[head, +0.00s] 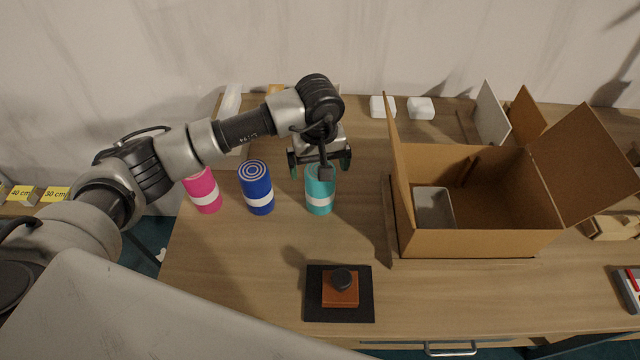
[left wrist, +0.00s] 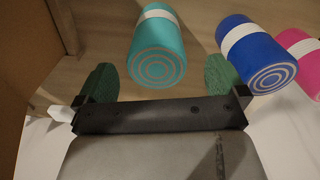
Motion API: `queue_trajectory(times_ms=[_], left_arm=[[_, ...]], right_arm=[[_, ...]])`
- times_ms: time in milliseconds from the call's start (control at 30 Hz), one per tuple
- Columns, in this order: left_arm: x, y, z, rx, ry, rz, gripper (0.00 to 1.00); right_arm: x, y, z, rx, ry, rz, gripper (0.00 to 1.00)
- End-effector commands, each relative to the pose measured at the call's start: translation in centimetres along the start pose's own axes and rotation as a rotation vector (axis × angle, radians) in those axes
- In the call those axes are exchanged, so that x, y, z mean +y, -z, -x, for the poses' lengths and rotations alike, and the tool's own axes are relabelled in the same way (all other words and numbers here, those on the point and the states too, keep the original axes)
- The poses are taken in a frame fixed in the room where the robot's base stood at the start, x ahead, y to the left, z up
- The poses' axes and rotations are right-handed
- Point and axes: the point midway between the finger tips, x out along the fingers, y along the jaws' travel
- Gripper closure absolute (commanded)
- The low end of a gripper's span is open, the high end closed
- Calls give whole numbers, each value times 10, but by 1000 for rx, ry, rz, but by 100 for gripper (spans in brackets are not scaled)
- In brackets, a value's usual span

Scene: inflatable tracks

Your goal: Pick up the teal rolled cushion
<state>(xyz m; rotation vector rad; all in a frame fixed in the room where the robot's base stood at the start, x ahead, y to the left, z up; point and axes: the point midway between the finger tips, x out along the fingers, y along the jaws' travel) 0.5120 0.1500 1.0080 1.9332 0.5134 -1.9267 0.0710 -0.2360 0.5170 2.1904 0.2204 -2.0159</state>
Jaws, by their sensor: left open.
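The teal rolled cushion (head: 320,192) stands upright on the table, with a white band around it and a spiral top. My left gripper (head: 320,165) is above it and open, and its fingers hide part of the cushion's top. In the left wrist view the cushion (left wrist: 157,55) shows beyond and between the two green finger pads of the gripper (left wrist: 162,78), with nothing held. My right gripper is not in view.
A blue roll (head: 257,188) and a pink roll (head: 202,190) stand left of the teal one. An open cardboard box (head: 480,243) is to the right, with a grey tray (head: 434,207) inside. A black mat (head: 315,312) with an orange block (head: 341,290) lies in front.

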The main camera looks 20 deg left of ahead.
Motion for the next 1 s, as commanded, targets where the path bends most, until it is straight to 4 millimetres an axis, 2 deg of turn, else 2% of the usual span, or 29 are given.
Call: queue_trajectory(times_ms=[100,233,400,667,1000], left_arm=[[0,0,-9,-4,2,1,0],[2,1,-28,-6,2,2,0],[2,2,-49,-2,0,1,0],[2,2,-53,0,-2,0,0],[2,2,-53,0,-2,1,51]], right_arm=[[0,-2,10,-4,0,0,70],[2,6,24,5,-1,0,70],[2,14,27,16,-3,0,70],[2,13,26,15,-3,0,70],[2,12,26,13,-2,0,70]])
